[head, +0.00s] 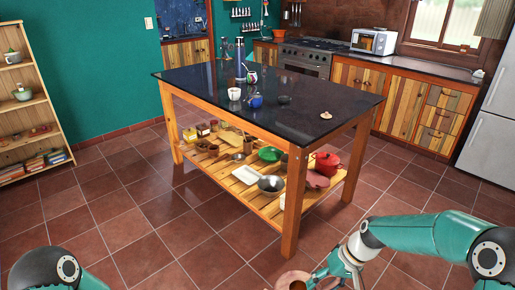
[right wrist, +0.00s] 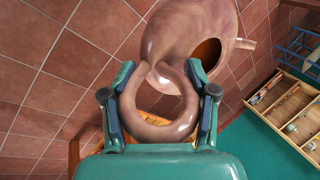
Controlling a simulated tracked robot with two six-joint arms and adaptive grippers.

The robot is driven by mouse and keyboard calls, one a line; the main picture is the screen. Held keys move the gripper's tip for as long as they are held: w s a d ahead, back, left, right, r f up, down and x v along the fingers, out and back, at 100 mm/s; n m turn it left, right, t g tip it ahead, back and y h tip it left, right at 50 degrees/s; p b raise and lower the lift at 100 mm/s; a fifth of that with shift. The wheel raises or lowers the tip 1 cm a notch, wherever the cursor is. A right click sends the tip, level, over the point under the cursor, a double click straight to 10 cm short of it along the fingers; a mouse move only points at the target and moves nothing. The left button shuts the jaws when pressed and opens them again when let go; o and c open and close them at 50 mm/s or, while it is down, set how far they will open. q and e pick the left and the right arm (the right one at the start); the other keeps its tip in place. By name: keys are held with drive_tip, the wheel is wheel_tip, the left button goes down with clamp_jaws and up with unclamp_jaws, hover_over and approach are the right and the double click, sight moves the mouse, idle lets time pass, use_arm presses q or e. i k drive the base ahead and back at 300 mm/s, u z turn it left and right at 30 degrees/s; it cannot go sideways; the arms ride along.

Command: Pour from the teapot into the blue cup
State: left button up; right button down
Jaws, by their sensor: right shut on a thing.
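The brown teapot (head: 293,280) shows at the bottom edge of the head view, partly cut off, low in front of the island. In the right wrist view the teapot (right wrist: 185,25) fills the top, with its dark round opening and a short spout pointing right. My right gripper (head: 318,277) is shut on the teapot's ring handle, and its fingers (right wrist: 163,100) sit on both sides of it. The blue cup (head: 256,101) stands on the dark island top, far from the teapot. My left gripper is out of view; only part of my left arm shows.
The dark island top (head: 310,115) also bears a white cup (head: 234,93), a dark bowl (head: 284,100) and a small item (head: 326,115) at right. Its lower shelf holds a red pot (head: 327,163) and several dishes. Tiled floor is clear around the island.

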sight(255, 103)
drive_tip(key=u, duration=0.15)
drive_tip(key=i, duration=0.4)
drive_tip(key=u, duration=0.6)
drive_tip(key=i, duration=1.4)
drive_tip(key=z, duration=0.55)
